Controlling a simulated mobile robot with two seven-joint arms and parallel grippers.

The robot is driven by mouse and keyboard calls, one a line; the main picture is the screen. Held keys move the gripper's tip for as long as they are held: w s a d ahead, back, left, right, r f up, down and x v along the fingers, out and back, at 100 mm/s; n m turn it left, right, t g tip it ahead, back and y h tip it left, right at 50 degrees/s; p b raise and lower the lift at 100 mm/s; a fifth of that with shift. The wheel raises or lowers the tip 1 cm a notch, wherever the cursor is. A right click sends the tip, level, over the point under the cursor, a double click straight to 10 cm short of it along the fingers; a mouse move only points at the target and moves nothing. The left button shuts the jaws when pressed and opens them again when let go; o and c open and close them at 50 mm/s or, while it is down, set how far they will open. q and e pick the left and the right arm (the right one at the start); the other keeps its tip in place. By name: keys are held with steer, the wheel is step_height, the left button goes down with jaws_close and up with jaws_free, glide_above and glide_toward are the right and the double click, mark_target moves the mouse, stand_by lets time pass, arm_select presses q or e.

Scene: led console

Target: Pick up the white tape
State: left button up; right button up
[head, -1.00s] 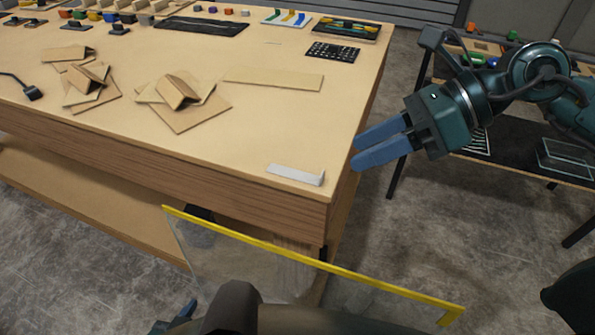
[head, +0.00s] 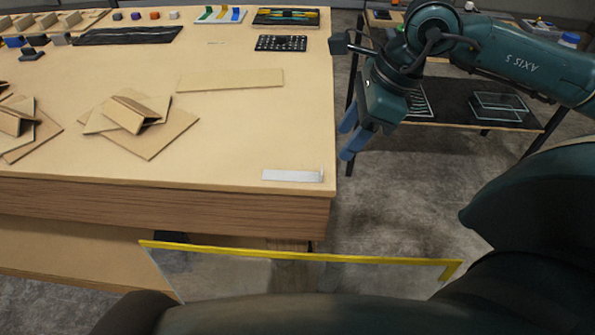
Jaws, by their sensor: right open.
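A flat white strip (head: 292,175), which I take for the white tape, lies near the front right corner of the wooden table (head: 235,155). Its right end seems slightly raised. My right gripper (head: 352,132) is open and empty, with blue fingers pointing down and left. In the picture it is just past the table's right edge, up and to the right of the white strip and apart from it. My left gripper is not in view.
Folded cardboard pieces (head: 138,118) and a flat board (head: 230,80) lie on the table. A black keypad (head: 281,43) is farther back. A clear panel with a yellow edge (head: 300,255) is before the table. A dark shelf (head: 450,105) stands at right.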

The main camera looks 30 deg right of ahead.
mark_target(325, 178)
steer(key=x, duration=0.3)
steer(key=a+p+x, duration=0.1)
steer(key=x, duration=0.3)
steer(key=shift+s+r, duration=0.1)
steer(key=shift+s, duration=0.1)
steer(key=shift+w+a+f, duration=0.1)
steer(key=shift+f, duration=0.4)
jaws_close()
